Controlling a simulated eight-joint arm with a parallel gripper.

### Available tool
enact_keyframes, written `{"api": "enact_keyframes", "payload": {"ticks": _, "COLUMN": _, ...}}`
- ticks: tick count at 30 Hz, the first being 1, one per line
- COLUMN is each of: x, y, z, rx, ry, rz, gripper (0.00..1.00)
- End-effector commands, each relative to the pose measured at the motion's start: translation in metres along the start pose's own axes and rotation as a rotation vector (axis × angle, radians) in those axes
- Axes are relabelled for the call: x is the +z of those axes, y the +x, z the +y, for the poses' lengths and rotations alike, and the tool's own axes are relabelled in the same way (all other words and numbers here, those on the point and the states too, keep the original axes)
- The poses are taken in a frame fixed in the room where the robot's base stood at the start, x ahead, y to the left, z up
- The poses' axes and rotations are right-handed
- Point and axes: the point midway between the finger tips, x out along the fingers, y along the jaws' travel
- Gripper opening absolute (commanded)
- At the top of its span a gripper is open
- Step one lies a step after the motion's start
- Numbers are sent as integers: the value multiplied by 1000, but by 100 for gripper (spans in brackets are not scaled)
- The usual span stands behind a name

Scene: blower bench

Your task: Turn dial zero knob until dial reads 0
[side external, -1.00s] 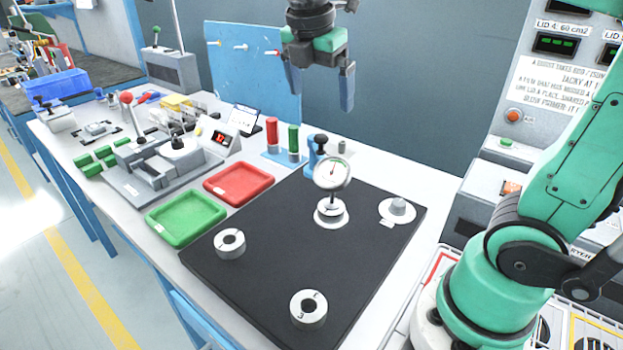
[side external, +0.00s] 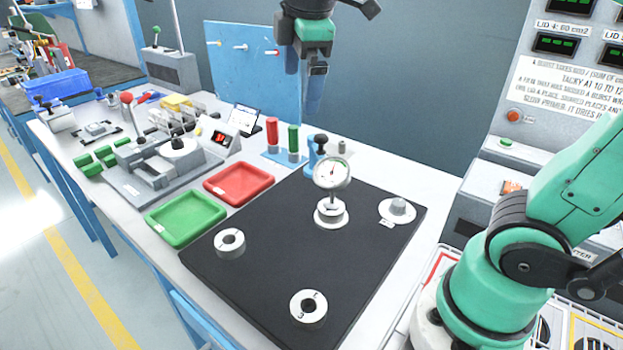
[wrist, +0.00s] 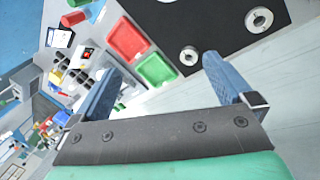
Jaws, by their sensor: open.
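The dial gauge (side external: 331,171) has a round white face with a needle and stands upright on a white ring base (side external: 331,213) at the back of the black mat (side external: 270,270). Its zero knob is too small to make out, and its reading is too small to tell. My gripper (side external: 305,95) is open and empty, high above the bench behind the dial gauge, with blue fingers pointing down. In the wrist view its two fingers (wrist: 160,78) are spread wide with nothing between them. The dial gauge is not visible in the wrist view.
A red tray (side external: 239,183) and a green tray (side external: 186,220) lie left. Red and green plug gauges (side external: 293,140) stand behind the mat. Air above the mat is clear.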

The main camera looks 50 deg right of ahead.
Motion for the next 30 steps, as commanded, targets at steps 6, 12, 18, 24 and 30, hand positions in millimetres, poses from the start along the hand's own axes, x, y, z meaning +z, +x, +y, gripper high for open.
{"api": "enact_keyframes", "payload": {"ticks": 6, "x": 2, "y": 77, "z": -45, "rx": 65, "ry": 668, "rz": 250, "gripper": 100}}
{"api": "enact_keyframes", "payload": {"ticks": 12, "x": 6, "y": 110, "z": -69, "rx": 47, "ry": 988, "rz": 383, "gripper": 80}}
{"api": "enact_keyframes", "payload": {"ticks": 18, "x": 6, "y": 97, "z": -66, "rx": 41, "ry": 1031, "rz": 399, "gripper": 72}}
{"api": "enact_keyframes", "payload": {"ticks": 24, "x": 12, "y": 65, "z": -51, "rx": 49, "ry": 1025, "rz": 369, "gripper": 72}}
{"api": "enact_keyframes", "payload": {"ticks": 30, "x": 64, "y": 73, "z": -27, "rx": 50, "ry": 948, "rz": 156, "gripper": 72}}
